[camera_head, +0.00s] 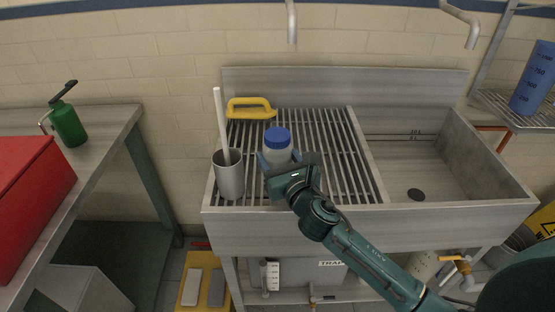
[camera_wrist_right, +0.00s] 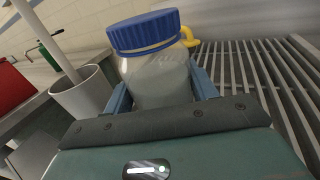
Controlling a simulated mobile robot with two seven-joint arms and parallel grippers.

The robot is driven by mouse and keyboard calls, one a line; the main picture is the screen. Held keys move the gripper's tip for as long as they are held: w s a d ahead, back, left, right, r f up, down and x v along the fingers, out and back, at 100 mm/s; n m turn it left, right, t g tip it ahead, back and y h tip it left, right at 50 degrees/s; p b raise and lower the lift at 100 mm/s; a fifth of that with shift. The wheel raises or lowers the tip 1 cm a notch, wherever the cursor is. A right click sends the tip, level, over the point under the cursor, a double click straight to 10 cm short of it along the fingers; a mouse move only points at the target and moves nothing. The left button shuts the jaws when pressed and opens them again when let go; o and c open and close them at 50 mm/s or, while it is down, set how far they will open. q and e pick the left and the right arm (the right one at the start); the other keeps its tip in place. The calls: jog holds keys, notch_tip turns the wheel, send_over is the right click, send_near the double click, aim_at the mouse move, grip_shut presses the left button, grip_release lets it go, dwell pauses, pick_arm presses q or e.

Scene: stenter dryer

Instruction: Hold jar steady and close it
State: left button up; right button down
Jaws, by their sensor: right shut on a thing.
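The jar (camera_head: 277,152) is white and translucent with a blue lid (camera_head: 277,136) on its top. It stands on the slatted drainboard of the steel sink. In the right wrist view the jar body (camera_wrist_right: 160,80) is between the two fingers, and the blue lid (camera_wrist_right: 145,31) sits slightly tilted in the picture. My right gripper (camera_head: 279,164) is shut on the jar body below the lid. It also shows in the right wrist view (camera_wrist_right: 163,95). Whether the lid is fully seated cannot be told. My left gripper is not in view.
A metal cup (camera_head: 229,181) with a white rod stands close left of the jar. A yellow-handled tool (camera_head: 250,110) lies behind it. The sink basin (camera_head: 415,175) on the right is empty. A red box (camera_head: 25,205) and green bottle (camera_head: 68,122) stand on the left table.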

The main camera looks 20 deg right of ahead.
jog(key=shift+c, duration=2.3)
grip_release()
jog(key=shift+f, duration=0.15)
pick_arm(q)
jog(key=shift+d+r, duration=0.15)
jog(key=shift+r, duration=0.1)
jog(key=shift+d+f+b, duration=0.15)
jog(key=shift+b, duration=0.3)
pick_arm(e)
jog(key=s+d, duration=0.1)
jog(key=s, duration=1.1)
jog(key=shift+d+r, duration=0.2)
